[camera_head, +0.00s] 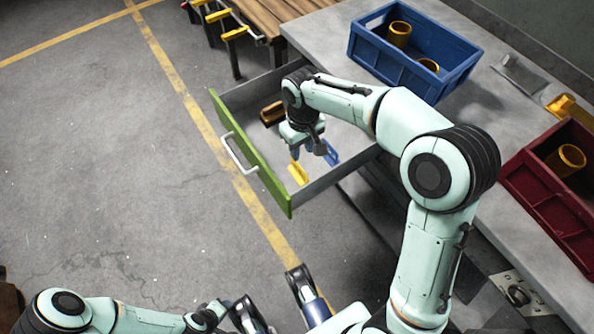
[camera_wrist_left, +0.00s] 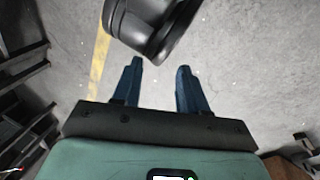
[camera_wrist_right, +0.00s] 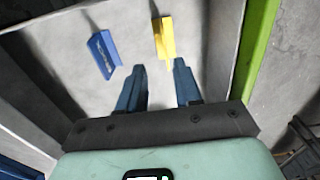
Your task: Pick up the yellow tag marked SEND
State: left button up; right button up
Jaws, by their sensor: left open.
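A small yellow tag (camera_head: 298,172) lies in the open drawer, near its front right corner. In the right wrist view the yellow tag (camera_wrist_right: 164,38) lies just beyond the fingertips, nearly in line with the gap between them. Its marking cannot be read. A blue tag (camera_head: 331,152) lies beside it and also shows in the right wrist view (camera_wrist_right: 104,54). My right gripper (camera_head: 308,152) points down over the drawer. Its fingers (camera_wrist_right: 160,68) are apart with nothing between them. My left gripper (camera_wrist_left: 160,76) is open and empty above the floor, away from the drawer.
The drawer's green front (camera_head: 250,160) has a white handle (camera_head: 238,153). A brown object (camera_head: 272,113) lies farther back inside. A blue crate (camera_head: 395,72) and a red crate (camera_head: 540,190) with brass-coloured parts stand on the grey bench. The floor left of the drawer is clear.

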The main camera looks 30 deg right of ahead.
send_over(299, 174)
jog(key=f, duration=0.3)
jog(key=d+f+b, duration=0.1)
jog(key=shift+w+f, duration=0.15)
jog(key=shift+w, duration=0.1)
jog(key=f, duration=0.1)
jog(key=f+b, duration=0.1)
jog(key=f, duration=0.1)
jog(key=f+b, duration=0.1)
jog(key=f, duration=0.1)
jog(key=shift+a, duration=0.4)
pick_arm(q)
jog(key=w+a+f+t, duration=0.1)
jog(key=w+a+f, duration=0.1)
jog(key=w+f, duration=0.1)
jog(key=shift+w+a+f+y, duration=0.25)
jog(key=shift+w+y, duration=0.15)
jog(key=shift+w, duration=0.4)
pick_arm(e)
jog(key=shift+c, duration=0.3)
grip_shut()
